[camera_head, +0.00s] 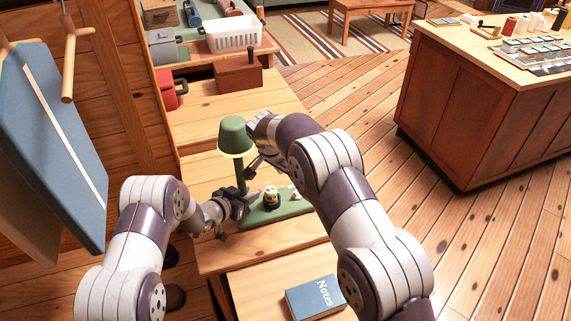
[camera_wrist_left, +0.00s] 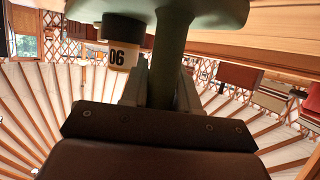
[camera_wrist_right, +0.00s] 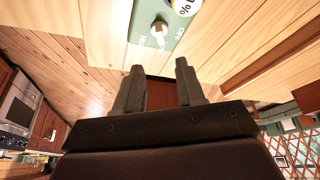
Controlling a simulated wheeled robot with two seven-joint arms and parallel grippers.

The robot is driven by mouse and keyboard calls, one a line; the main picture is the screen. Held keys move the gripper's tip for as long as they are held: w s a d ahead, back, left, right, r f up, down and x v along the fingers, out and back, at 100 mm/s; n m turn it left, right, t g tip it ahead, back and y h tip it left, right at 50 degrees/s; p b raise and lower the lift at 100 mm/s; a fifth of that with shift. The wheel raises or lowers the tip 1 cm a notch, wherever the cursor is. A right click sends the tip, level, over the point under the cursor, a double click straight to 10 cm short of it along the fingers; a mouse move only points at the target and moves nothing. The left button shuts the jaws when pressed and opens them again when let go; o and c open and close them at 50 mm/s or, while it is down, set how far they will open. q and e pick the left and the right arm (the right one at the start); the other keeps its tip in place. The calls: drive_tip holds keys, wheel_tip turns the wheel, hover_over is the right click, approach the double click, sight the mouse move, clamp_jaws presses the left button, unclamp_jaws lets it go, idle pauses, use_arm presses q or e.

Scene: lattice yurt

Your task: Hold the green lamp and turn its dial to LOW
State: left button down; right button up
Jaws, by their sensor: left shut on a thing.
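The green lamp (camera_head: 236,137) stands on the wooden table, its shade to the left above a flat green base. My left gripper (camera_head: 240,201) is shut on the lamp's stem (camera_wrist_left: 168,55), low above the base. A small white dial knob (camera_head: 296,192) sits on the right of the base. It shows closer in the right wrist view (camera_wrist_right: 159,30), with lettering beside it; its exact setting is unclear. My right gripper (camera_wrist_right: 160,90) is open and empty, apart from the dial; in the head view my right arm partly hides it beside the stem.
A small round black-and-white part with digits (camera_head: 271,195) stands on the base between stem and dial. A blue Notes book (camera_head: 316,298) lies in front.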

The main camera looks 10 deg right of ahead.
use_arm(q)
drive_tip(key=c, duration=0.8)
unclamp_jaws()
drive_tip(key=shift+o, duration=0.2)
